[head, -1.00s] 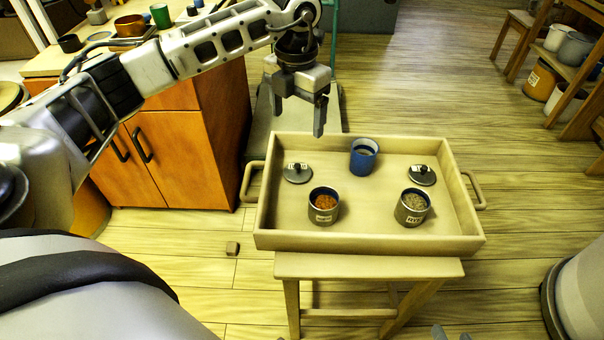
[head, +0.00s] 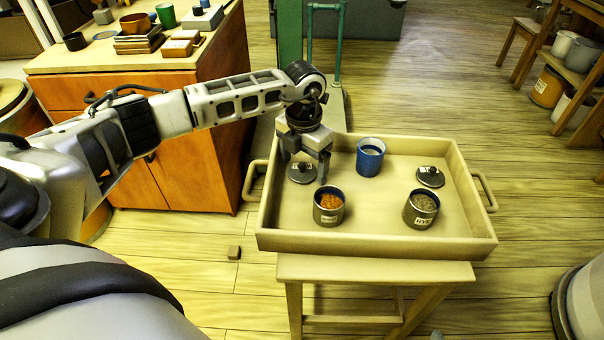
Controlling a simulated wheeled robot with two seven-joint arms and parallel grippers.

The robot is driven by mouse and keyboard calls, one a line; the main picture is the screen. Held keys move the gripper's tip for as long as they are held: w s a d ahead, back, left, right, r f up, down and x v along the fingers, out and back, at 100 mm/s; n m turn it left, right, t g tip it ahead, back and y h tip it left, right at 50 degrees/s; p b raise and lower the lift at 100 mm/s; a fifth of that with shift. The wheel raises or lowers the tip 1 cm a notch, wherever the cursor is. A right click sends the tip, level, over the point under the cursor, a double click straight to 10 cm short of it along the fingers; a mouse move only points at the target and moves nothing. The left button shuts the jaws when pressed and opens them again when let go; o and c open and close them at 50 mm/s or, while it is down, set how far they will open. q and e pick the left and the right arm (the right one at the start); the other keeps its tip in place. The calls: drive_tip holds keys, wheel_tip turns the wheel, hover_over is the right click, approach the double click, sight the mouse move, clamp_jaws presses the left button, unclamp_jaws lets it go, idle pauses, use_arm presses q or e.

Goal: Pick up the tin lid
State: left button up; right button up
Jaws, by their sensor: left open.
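Two dark grey round lids with black knobs lie in the wooden tray. The left lid (head: 301,174) is behind the tin of orange contents (head: 328,207). The right lid (head: 430,177) is behind the tin of grey-brown grains (head: 420,210). My left gripper (head: 305,170) points down over the left lid with its fingers apart, one to each side of the knob as seen here. Its fingers partly cover that lid, and I cannot tell whether they touch it. Only a small grey tip at the bottom edge may belong to my right arm; its gripper does not show.
The tray (head: 375,242) has raised walls and side handles, and stands on a small wooden table (head: 375,269). A blue cup (head: 370,157) stands at its back. An orange cabinet (head: 205,150) is at the left. A small brown block (head: 234,252) lies on the floor.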

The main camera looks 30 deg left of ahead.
use_arm(q)
drive_tip(key=shift+f, duration=0.1)
drive_tip(key=c, duration=1.1)
drive_tip(key=shift+o, duration=0.2)
